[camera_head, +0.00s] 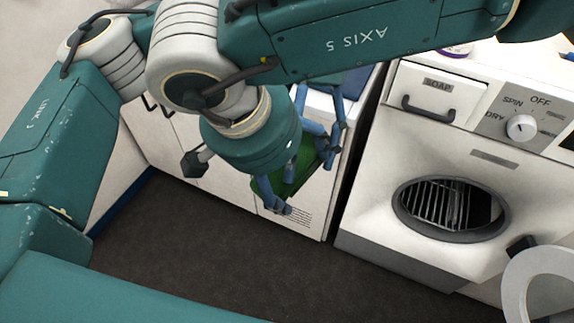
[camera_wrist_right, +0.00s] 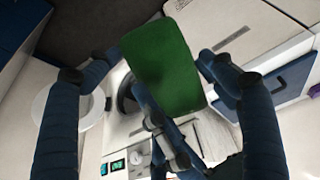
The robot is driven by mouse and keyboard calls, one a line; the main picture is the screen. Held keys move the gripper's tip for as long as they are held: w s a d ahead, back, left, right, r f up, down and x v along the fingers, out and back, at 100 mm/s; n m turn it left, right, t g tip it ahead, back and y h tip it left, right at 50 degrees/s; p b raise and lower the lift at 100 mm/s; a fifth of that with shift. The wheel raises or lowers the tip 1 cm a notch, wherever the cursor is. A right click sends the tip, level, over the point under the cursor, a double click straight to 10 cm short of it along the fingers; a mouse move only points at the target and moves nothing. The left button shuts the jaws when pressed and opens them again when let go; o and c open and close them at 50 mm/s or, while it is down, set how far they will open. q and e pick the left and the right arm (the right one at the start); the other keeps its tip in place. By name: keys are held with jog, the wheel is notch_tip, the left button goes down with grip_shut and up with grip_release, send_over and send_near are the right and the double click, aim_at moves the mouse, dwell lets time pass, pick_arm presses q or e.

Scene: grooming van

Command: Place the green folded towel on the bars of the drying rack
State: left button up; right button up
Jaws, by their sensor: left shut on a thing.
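The green folded towel (camera_wrist_right: 163,65) hangs in the middle of the right wrist view as a flat green panel. It also shows partly in the head view (camera_head: 297,168), behind an arm. My left gripper (camera_wrist_right: 148,105) is shut on the towel at its lower left edge in the wrist view. My right gripper (camera_wrist_right: 158,60) is open, its two blue fingers spread on either side of the towel, tips close to its edges. I cannot tell whether they touch it. In the head view the blue fingers overlap. I cannot make out the drying rack for certain.
A white washing machine (camera_head: 420,160) stands at the right with its round door (camera_head: 545,285) open. Light bars (camera_head: 450,203) show inside its opening. White cabinets (camera_head: 215,180) stand to its left. Dark floor (camera_head: 220,250) in front is clear.

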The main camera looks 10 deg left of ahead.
pick_arm(q)
jog(key=shift+d+r, duration=0.1)
pick_arm(e)
jog(key=shift+a+f, duration=0.1)
jog(key=c, duration=0.5)
pick_arm(q)
jog(key=o, duration=1.6)
pick_arm(e)
jog(key=shift+c, duration=0.5)
